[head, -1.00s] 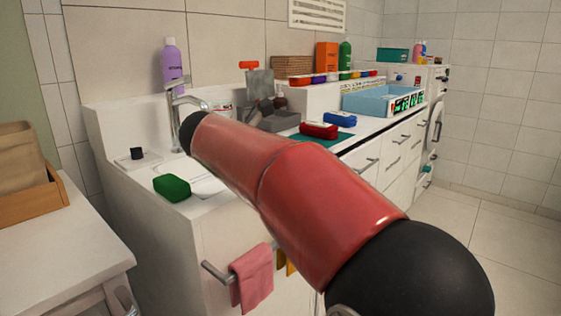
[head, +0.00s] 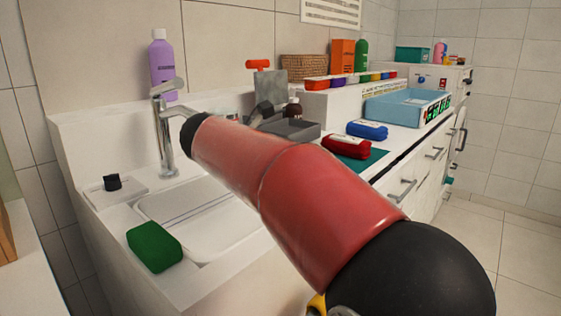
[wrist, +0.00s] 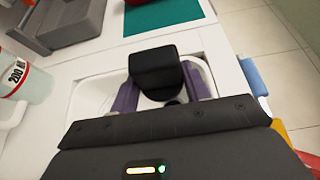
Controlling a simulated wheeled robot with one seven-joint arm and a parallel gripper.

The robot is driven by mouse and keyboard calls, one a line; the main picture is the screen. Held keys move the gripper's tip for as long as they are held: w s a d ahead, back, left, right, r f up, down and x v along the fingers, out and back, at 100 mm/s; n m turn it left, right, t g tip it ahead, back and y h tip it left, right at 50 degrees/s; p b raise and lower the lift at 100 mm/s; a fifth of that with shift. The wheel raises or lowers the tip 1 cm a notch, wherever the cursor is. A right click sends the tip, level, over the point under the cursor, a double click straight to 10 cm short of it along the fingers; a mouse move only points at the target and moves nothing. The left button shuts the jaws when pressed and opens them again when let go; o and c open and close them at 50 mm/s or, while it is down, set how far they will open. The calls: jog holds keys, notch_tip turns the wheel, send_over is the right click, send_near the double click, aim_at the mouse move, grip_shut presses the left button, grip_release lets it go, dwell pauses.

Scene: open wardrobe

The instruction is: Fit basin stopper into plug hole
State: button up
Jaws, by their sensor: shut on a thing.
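In the wrist view my gripper (wrist: 160,86) has its two purple fingers on either side of a black block-like piece, which I take to be the basin stopper (wrist: 157,70). It is held over the white basin (wrist: 93,97). A small dark round spot (wrist: 174,102) shows just below the black piece; I cannot tell whether it is the plug hole or part of the stopper. In the head view the basin (head: 190,212) lies under the tap (head: 165,135), and my red arm hides my gripper and the held piece.
A green sponge (head: 154,246) lies on the basin's front left edge. A small black knob-like piece (head: 112,182) stands on the left ledge. A purple bottle (head: 162,65) is behind the tap. A grey tray (head: 290,128), red pouch (head: 346,147) and blue box (head: 405,106) are to the right.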

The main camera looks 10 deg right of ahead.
notch_tip(320, 180, down, 5)
jog(key=b, duration=0.4)
jog(key=shift+f, duration=0.2)
jog(key=shift+s+a+r+p, duration=0.1)
jog(key=shift+r+p, duration=0.2)
jog(key=shift+p, duration=0.35)
jog(key=shift+f+b, duration=1.75)
jog(key=shift+f, duration=1.35)
jog(key=shift+p, duration=1.15)
jog(key=shift+f+b, duration=0.65)
jog(key=shift+f, duration=0.45)
jog(key=o, duration=1.1)
jog(key=shift+c, duration=0.2)
